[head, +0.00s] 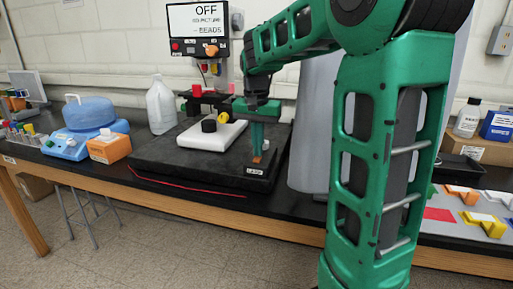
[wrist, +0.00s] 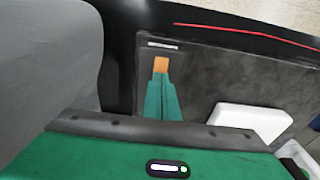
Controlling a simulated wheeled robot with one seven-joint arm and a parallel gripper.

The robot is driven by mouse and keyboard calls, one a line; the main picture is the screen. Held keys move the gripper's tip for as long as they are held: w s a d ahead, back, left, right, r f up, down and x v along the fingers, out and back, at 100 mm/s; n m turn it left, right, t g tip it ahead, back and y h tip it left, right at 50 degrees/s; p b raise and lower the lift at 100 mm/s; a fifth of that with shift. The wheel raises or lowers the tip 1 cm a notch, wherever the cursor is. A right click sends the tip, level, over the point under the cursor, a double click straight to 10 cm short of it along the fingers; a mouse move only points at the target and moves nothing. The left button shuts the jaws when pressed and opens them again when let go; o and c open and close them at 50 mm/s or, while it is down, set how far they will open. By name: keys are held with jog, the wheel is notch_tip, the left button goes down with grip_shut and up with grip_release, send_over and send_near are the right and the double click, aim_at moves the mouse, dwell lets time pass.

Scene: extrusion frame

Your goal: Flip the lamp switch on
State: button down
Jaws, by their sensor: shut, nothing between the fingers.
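The lamp switch appears as a small orange piece (head: 257,160) on the dark slab, just behind a white label (head: 254,171) that seems to read LAMP. In the wrist view the orange piece (wrist: 161,65) lies right at the end of my fingers, with the label (wrist: 163,44) beyond it. My green gripper (head: 257,149) points down at it with the fingers together and nothing between them. The fingertips (wrist: 160,84) overlap the orange piece's near edge, so I cannot tell whether they touch it. Which way the switch is tilted is too small to tell.
The dark slab (head: 185,162) carries a white device with a black knob (head: 209,126). A display (head: 207,18) above reads OFF. A white jug (head: 160,105), a blue container (head: 88,112) and an orange box (head: 108,148) stand left. A grey cylinder (head: 312,130) stands close right of the gripper.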

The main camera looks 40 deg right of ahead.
jog(key=shift+d+f, duration=0.1)
jog(key=shift+f, duration=0.05)
dwell(0.5)
jog(key=shift+s+a, duration=0.5)
jog(key=shift+a, duration=0.2)
jog(key=shift+r, duration=0.65)
notch_tip(320, 180, up, 13)
jog(key=a, duration=0.1)
jog(key=shift+s+a+f, duration=0.15)
jog(key=shift+s, duration=0.25)
